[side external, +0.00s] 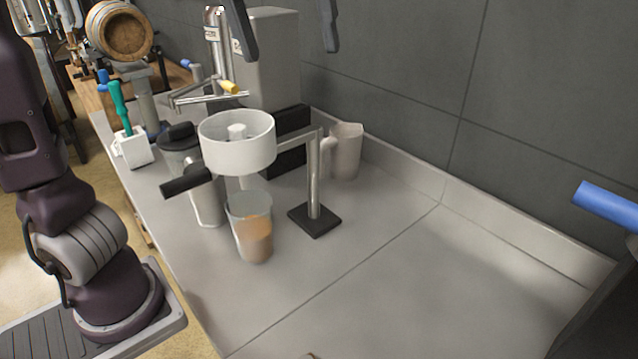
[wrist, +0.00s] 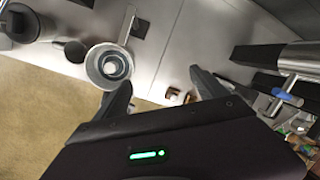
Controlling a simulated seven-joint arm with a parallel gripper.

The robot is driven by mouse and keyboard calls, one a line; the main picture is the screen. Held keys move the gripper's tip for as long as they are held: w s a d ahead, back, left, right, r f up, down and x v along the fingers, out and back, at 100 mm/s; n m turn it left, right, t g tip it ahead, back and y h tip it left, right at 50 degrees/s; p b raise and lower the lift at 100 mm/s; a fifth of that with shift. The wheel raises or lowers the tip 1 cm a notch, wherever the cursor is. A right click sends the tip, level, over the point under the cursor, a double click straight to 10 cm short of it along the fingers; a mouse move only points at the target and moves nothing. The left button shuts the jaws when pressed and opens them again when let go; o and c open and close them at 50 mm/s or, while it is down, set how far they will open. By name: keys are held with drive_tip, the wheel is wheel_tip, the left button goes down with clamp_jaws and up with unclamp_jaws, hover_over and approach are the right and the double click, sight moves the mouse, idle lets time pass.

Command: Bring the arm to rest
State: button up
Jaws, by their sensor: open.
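My gripper (side external: 287,28) shows at the top edge of the side view, only its two dark fingers in the picture. The fingers are apart with nothing between them. They hang in the air above the counter, near the tall grey box. In the wrist view the open gripper (wrist: 160,88) looks down over the counter, with both fingertips clear of the white round funnel (wrist: 110,64). My arm's base stands at the left of the side view.
The white funnel (side external: 237,140) sits on a metal stand above a cup of amber liquid (side external: 252,228). A dark-lidded container (side external: 205,190), a beige pitcher (side external: 346,152) and a white holder (side external: 133,149) stand nearby. A barrel (side external: 120,32) is at the back left. The counter's front right is clear.

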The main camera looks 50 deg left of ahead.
drive_tip(key=shift+s+a+r+n+t+h, duration=0.1)
drive_tip(key=shift+s+a+r+t+h, duration=0.1)
drive_tip(key=shift+r+t+h, duration=0.6)
drive_tip(key=shift+s+a+r+n+t+h, duration=0.1)
drive_tip(key=shift+a+r+t+h, duration=0.15)
drive_tip(key=shift+t+h, duration=0.55)
drive_tip(key=shift+s+a+r+n+t+h, duration=0.15)
drive_tip(key=shift+r+t+h, duration=0.3)
drive_tip(key=shift+h, duration=0.75)
wheel_tip(320, 180, down, 4)
drive_tip(key=w+d+g+y, duration=0.1)
drive_tip(key=g+y, duration=0.4)
drive_tip(key=y, duration=0.2)
drive_tip(key=w+a+r+n, duration=0.2)
drive_tip(key=a+n, duration=0.3)
drive_tip(key=a, duration=0.4)
drive_tip(key=shift+w+a+r+g+y, duration=0.2)
drive_tip(key=shift+w+a+g+y, duration=0.1)
drive_tip(key=shift+w+g, duration=0.15)
